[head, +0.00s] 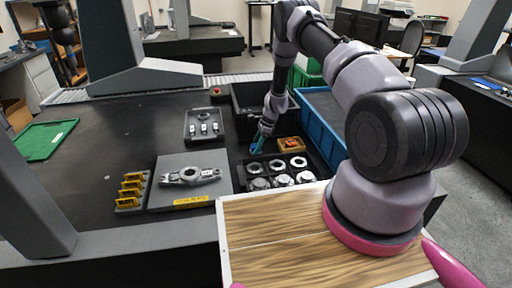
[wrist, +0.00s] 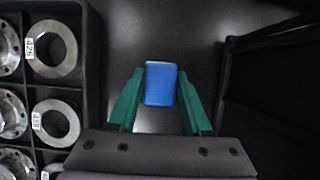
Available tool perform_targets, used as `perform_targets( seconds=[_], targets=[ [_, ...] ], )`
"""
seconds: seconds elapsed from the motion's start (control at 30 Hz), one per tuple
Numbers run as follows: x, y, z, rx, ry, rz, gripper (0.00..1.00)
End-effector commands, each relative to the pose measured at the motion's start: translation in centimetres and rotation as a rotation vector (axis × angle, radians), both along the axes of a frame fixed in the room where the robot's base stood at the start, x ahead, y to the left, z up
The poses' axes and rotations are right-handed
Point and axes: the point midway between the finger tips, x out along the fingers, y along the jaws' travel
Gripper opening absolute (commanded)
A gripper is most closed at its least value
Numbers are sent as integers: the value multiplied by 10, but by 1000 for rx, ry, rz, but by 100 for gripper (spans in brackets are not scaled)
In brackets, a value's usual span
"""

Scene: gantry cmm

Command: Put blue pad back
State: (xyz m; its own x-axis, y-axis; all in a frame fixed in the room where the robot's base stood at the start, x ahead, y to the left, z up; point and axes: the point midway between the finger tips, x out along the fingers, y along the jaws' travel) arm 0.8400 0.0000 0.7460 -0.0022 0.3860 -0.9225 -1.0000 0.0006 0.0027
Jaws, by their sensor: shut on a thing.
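The blue pad (wrist: 160,85) is between the two green fingertips of my gripper (wrist: 159,90) in the wrist view. A pale strip shows at its far edge, and dark surface lies behind it. My gripper is shut on the pad. In the head view my gripper (head: 257,146) points down just behind the black tray of metal rings, left of a small wooden box. The pad is too small there to make out clearly, and I cannot tell its height above the table.
A black compartment tray (wrist: 92,60) of metal rings lies left of the gripper in the wrist view. A black bin wall (wrist: 228,75) rises on the right. In the head view a small wooden box (head: 291,144) with red inside and a blue bin (head: 321,128) stand nearby.

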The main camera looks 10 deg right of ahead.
Motion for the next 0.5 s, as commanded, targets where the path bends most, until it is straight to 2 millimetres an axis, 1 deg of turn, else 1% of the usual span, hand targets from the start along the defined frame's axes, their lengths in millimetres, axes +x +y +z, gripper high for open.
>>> perform_targets(
  seconds=[0.3,0.33,0.37,0.4,0.5],
  targets=[
    [0,0,-3,0,0,1,0],
    [0,0,-3,0,-1,1,53],
    [0,0,-3,0,-1,1,64],
    [0,0,-2,0,-1,1,79],
    [0,0,-2,0,-1,1,79]
  ],
)
